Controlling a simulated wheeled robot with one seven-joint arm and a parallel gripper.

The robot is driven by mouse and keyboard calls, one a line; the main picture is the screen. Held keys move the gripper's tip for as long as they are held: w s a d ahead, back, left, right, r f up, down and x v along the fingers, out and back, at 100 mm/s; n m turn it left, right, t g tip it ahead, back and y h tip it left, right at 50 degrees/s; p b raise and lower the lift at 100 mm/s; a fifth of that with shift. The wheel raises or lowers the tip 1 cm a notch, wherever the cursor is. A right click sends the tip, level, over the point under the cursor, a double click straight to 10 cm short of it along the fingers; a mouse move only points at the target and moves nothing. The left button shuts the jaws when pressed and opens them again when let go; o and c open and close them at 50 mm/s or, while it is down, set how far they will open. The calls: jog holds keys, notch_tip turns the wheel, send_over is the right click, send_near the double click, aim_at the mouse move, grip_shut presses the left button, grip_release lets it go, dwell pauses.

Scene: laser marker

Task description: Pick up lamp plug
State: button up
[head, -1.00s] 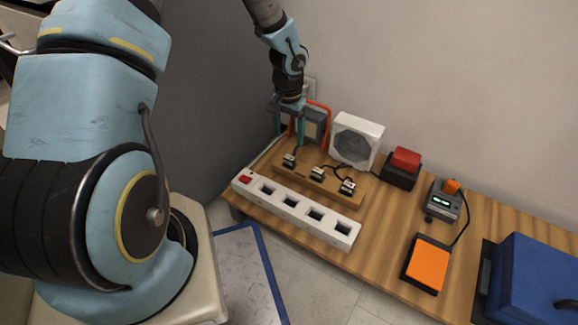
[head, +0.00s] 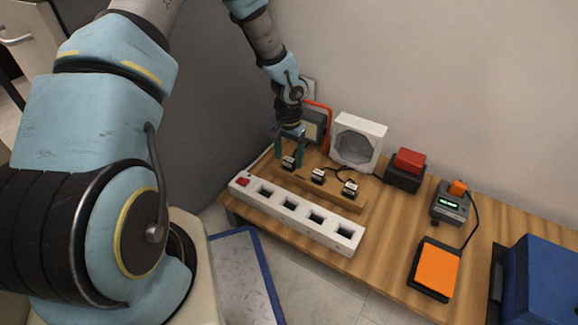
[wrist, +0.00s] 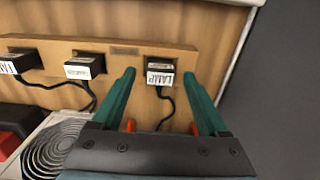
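The lamp plug (wrist: 160,72) is a black plug with a white label reading LAMP, seated at one end of a wooden rack (wrist: 125,60). In the head view the lamp plug (head: 289,163) is the leftmost of three plugs. My gripper (wrist: 157,75) is open in the wrist view, its green fingers on either side of the lamp plug with a gap to each. In the head view my gripper (head: 289,160) points down over that end of the rack. The plug's cord runs away from it between the fingers.
Two more plugs sit on the rack, a middle plug (head: 318,176) and one labelled FAN (wrist: 20,62). A white power strip (head: 300,215) lies in front. A lamp with an orange frame (head: 318,125) and a white fan (head: 358,143) stand behind. A grey wall is close beside the gripper.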

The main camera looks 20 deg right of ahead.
aim_at(289, 159)
grip_shut()
dwell(0.4)
notch_tip(289, 159, up, 10)
jog(key=p, duration=0.4)
jog(key=shift+p, duration=0.35)
jog(key=shift+r+p, duration=0.4)
jog(key=shift+p, duration=0.1)
